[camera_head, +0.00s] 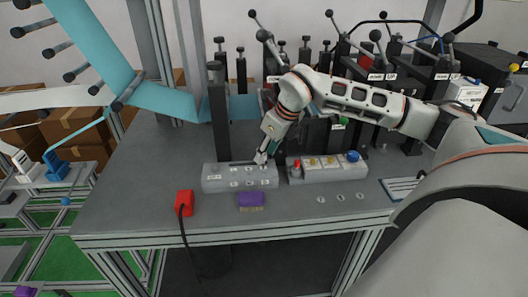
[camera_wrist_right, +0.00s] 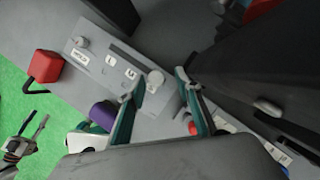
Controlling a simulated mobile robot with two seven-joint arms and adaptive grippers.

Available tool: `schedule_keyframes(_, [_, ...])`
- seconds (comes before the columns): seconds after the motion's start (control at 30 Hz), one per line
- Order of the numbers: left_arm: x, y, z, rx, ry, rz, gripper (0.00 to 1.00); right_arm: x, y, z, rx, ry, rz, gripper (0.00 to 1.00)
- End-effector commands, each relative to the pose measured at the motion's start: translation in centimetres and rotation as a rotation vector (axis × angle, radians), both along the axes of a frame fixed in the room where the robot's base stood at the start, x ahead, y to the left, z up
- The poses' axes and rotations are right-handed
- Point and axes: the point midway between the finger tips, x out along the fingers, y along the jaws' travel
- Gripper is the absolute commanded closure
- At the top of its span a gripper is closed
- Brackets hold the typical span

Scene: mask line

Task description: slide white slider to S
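A grey control panel (camera_head: 210,184) lies near the table's front edge, with a dark slot along its back and small white labels. It also shows in the right wrist view (camera_wrist_right: 95,70). A pale round knob (camera_wrist_right: 155,78) sits at the panel end near my gripper; I cannot tell if it is the white slider. A similar knob (camera_wrist_right: 82,41) is at the other end. The label letters are too small to read surely. My right gripper (camera_head: 262,159) is at the panel's right end. Its fingers (camera_wrist_right: 157,76) are apart, with the near knob between their tips.
A second panel with a red button and blue knob (camera_head: 325,172) stands close on the right. Black upright fixtures (camera_head: 219,120) with levers crowd behind.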

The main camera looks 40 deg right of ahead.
Motion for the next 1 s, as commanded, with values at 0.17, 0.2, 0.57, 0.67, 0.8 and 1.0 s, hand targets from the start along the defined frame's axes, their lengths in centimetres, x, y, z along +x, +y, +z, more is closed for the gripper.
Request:
schedule_keyframes(0.17, [0.0,0.0,0.0,0.000,0.000,0.000,0.60,0.0,0.1,0.0,0.002,-0.002,0.003,0.66])
schedule_keyframes(0.2, [-0.1,0.0,0.0,0.000,0.001,0.000,0.60,0.0,0.2,0.0,0.002,-0.002,0.003,0.66])
schedule_keyframes(0.57, [-0.1,0.0,0.0,0.000,0.001,0.000,0.60,-1.3,-0.3,3.8,0.001,-0.007,0.002,0.66])
schedule_keyframes(0.67, [-0.1,0.0,0.0,0.000,0.001,0.001,0.60,-2.1,-0.5,5.8,0.001,-0.006,0.002,0.66])
schedule_keyframes(0.8, [-0.1,0.0,0.0,0.000,0.001,0.001,0.60,-3.2,-0.8,8.3,0.000,-0.006,0.001,0.66])
schedule_keyframes(1.0, [0.0,0.0,0.0,0.000,0.001,0.001,0.60,-4.2,-1.0,10.5,0.001,-0.002,0.001,0.66])
